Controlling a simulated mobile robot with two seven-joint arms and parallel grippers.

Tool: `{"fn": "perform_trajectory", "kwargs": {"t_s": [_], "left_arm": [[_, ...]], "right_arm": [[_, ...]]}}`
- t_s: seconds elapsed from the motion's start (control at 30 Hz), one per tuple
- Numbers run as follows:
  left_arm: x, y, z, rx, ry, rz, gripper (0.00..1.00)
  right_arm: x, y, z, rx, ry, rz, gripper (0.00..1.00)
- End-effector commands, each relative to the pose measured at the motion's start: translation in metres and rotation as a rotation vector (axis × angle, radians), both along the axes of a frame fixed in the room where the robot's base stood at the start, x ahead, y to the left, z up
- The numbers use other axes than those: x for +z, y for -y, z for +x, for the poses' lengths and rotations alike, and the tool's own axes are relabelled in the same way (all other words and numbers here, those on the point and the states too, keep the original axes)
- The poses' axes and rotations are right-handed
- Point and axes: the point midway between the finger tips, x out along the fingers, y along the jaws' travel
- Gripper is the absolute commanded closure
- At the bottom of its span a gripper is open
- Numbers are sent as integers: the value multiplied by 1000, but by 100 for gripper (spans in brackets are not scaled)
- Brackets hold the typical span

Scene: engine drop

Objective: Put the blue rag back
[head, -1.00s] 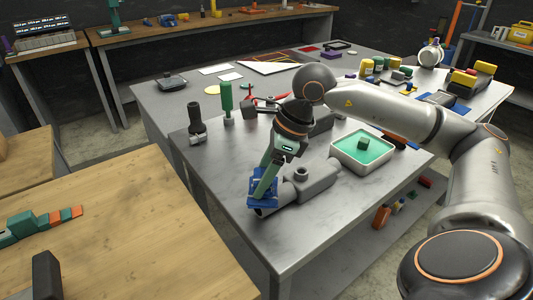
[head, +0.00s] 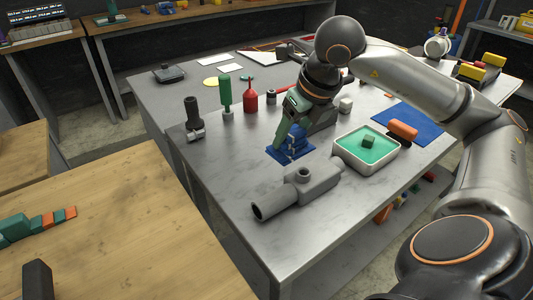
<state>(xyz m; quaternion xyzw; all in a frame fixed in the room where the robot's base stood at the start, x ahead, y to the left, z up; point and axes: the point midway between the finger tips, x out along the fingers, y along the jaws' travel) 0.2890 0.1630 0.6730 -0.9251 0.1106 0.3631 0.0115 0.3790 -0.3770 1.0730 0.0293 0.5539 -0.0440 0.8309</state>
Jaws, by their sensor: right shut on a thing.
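The blue rag (head: 287,154) is at the middle of the grey metal table (head: 235,195), behind the grey pipe-shaped part (head: 302,187). Its lower part spreads flat at the table top, and its upper part is bunched up at the fingers. My right gripper (head: 291,139) points down and is shut on the bunched part of the rag. Whether the rag's underside rests on the table is hard to tell. My left gripper is not in view.
A white tray with green liquid (head: 380,166) stands right of the rag. A red bottle (head: 250,97), a green-handled tool (head: 226,95) and a dark upright tool (head: 193,118) stand to the left. A blue mat (head: 425,128) lies at the right. The table's front left is clear.

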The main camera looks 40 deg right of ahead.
Motion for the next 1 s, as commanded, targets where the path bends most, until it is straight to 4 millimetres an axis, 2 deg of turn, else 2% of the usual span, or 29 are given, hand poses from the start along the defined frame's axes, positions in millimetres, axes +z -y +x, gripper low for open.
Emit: {"fn": "perform_trajectory", "kwargs": {"t_s": [0.37, 0.5, 0.83, 1.0], "left_arm": [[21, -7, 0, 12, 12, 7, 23], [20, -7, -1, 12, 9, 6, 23], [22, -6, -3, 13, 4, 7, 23], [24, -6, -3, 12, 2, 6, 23]], "right_arm": [[-36, 29, 80, -1, -4, 8, 95], [-64, 37, 99, -1, -6, 2, 95], [-93, 46, 122, 0, -3, 3, 95], [-118, 48, 126, 1, -5, -1, 95]]}}
